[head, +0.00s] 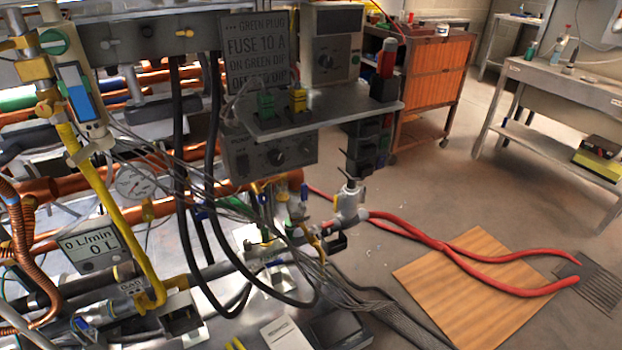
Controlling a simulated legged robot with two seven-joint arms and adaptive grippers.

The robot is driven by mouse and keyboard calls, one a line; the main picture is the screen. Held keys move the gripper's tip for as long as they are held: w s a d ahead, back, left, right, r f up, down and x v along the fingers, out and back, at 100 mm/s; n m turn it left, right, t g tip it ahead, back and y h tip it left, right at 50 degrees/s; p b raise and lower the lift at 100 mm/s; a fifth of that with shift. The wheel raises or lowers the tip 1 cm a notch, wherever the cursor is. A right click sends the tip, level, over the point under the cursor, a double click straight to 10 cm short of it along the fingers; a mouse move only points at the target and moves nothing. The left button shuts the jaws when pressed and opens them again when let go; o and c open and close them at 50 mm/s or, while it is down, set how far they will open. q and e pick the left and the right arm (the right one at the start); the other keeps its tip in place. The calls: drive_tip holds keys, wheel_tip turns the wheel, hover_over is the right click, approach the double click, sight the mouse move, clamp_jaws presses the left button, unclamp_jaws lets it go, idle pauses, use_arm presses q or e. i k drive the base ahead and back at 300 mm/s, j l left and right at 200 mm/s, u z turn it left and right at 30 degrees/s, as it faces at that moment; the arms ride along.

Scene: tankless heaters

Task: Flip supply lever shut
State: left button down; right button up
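I cannot tell for sure which part is the supply lever. A metal valve fitting (350,203) with a small grey handle on top sits where the red hoses meet the pipework. A small blue part (202,212) shows behind the black cables further left. Neither of my grippers is in view. Cables and wires partly hide the pipe fittings.
A flow display (90,243) reads 0 L/min, near a round gauge (137,182). A shelf (340,108) holding plugs overhangs the pipework. Red hoses (470,262) cross a wooden board (465,300) on the floor. A workbench (565,85) stands at right.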

sight(305, 187)
drive_tip(key=i+l, duration=0.15)
drive_tip(key=i, duration=0.25)
drive_tip(key=i+l, duration=0.15)
drive_tip(key=i, duration=0.25)
drive_tip(key=i+l+z, duration=0.1)
drive_tip(key=i, duration=0.3)
